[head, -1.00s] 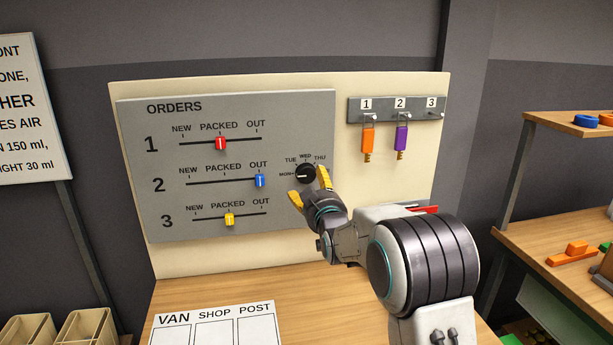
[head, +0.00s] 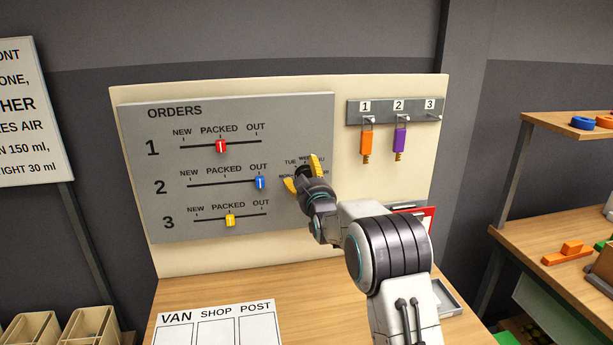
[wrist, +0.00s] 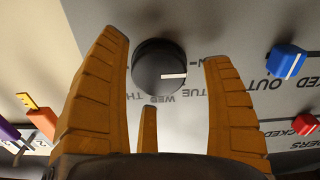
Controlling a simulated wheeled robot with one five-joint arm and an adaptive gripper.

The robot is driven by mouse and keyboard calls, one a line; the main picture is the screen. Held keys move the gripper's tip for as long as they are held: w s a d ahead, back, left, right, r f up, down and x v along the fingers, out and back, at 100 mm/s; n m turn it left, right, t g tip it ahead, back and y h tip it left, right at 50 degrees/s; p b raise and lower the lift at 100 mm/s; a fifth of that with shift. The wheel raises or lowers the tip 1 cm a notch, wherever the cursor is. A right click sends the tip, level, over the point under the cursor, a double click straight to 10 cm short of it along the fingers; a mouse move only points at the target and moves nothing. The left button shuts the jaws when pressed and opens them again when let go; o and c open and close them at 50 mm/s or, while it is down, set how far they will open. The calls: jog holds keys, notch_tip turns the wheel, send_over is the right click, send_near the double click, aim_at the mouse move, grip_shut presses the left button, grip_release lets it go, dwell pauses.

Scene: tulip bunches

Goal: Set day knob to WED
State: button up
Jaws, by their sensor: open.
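The day knob (wrist: 160,62) is round and black with a white pointer line. The pointer faces right, toward the MON side, not at WED (wrist: 168,98). In the head view my gripper (head: 303,174) is open over the knob's place on the grey ORDERS panel (head: 280,115). It hides much of the knob and part of the day labels.
Sliders with red (head: 221,146), blue (head: 260,182) and yellow (head: 230,220) handles are left of the knob. A VAN/SHOP/POST sheet (head: 215,325) lies on the wooden table below.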

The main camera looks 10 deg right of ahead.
dwell(0.3)
jog(key=c, duration=0.8)
jog(key=shift+r, duration=0.15)
jog(key=c, duration=0.4)
